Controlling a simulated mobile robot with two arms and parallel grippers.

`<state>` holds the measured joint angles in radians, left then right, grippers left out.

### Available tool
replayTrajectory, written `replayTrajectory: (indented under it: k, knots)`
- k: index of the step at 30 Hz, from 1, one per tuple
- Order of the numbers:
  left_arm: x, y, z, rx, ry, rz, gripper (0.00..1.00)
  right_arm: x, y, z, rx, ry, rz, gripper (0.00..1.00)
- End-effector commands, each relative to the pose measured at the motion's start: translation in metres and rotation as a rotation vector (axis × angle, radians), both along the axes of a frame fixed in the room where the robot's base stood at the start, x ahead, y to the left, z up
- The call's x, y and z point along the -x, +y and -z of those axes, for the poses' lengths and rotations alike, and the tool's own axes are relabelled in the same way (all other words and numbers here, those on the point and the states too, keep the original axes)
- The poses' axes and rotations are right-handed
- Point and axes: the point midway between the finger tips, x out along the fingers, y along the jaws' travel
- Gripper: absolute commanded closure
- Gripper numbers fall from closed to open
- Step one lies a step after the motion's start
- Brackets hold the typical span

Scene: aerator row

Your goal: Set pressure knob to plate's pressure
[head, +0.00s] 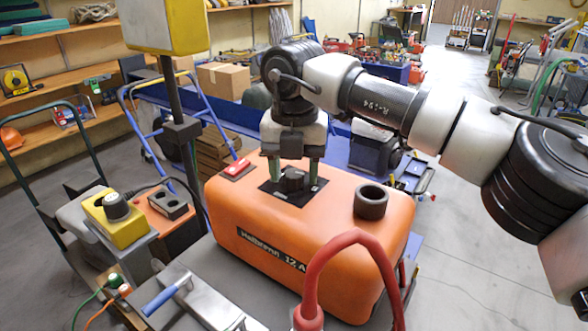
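A black knob (292,180) stands on a dark dial plate (270,188) on top of an orange machine (350,200). The dial's markings are too small to read. A dark label (272,248) on the machine's front reads something like "Heilbronn 12 A"; I cannot read a pressure on it. My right gripper (294,182) points down over the dial. Its greenish fingers are apart, one on each side of the knob. I cannot tell whether they touch it. My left gripper is not in view.
A black round socket (371,202) and a red switch (237,169) are on the machine's top. A red hose (345,240) arches in front. A blue-handled tool (165,296) lies at front left.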

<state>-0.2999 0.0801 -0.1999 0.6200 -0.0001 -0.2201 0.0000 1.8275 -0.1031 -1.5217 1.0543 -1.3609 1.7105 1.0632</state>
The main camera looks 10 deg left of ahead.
Motion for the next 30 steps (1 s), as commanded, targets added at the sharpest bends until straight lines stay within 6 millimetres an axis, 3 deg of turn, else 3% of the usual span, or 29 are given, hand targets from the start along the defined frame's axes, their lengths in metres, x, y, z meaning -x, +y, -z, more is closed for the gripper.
replayTrajectory:
  k: [9,13,24,30]
  knots:
    - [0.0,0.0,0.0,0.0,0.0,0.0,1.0,0.001,0.0,0.001,0.002,0.003,-0.003,0.39]
    - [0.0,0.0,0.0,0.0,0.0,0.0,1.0,0.0,0.001,-0.008,0.001,0.001,-0.003,0.39]
    - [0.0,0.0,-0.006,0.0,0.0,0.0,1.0,0.001,0.001,-0.079,0.001,0.001,-0.002,0.39]
    - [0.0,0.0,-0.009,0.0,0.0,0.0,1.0,0.001,0.0,-0.103,0.002,0.002,-0.002,0.39]
